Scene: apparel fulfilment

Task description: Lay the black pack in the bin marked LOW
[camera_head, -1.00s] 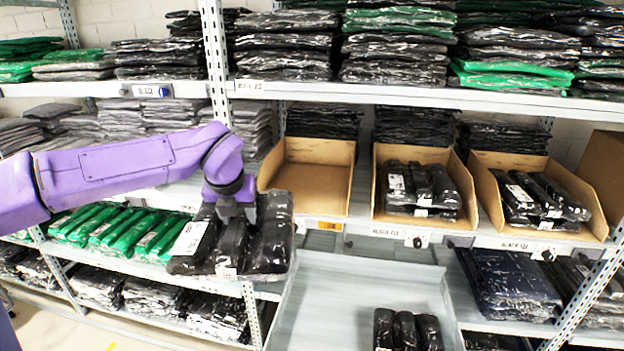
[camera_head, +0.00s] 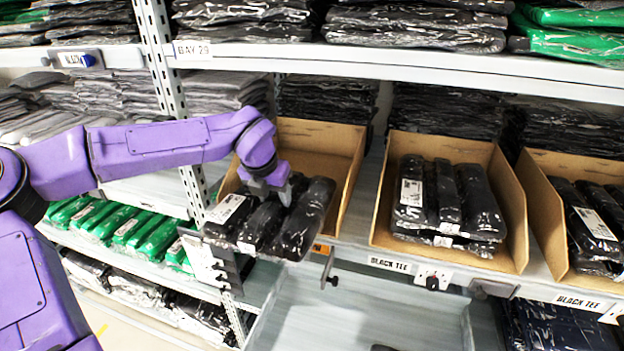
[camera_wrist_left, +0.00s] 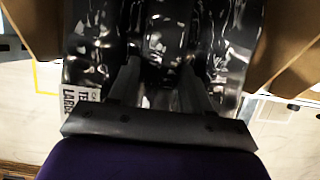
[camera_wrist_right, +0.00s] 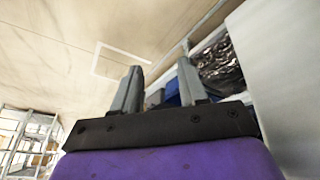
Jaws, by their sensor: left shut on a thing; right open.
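My left gripper (camera_head: 270,190) is shut on the black pack (camera_head: 308,220), a clear-wrapped bundle of dark rolls with a white label. The pack is held in front of and partly over the front edge of the empty cardboard bin (camera_head: 335,143). An orange tag (camera_head: 321,248) below that bin is mostly covered, and I cannot read it. In the left wrist view the pack (camera_wrist_left: 155,45) fills the space around the fingers, with bin walls at both sides. My right gripper (camera_wrist_right: 155,95) is open and empty, away from the bins.
A second cardboard bin (camera_head: 512,215) holds black packs, marked BLACK TEE. Another filled bin (camera_head: 548,225) stands at the right. A grey tray (camera_head: 350,315) lies below. Green packs (camera_head: 125,228) sit on the lower left shelf. An upright post (camera_head: 165,60) stands behind my left arm.

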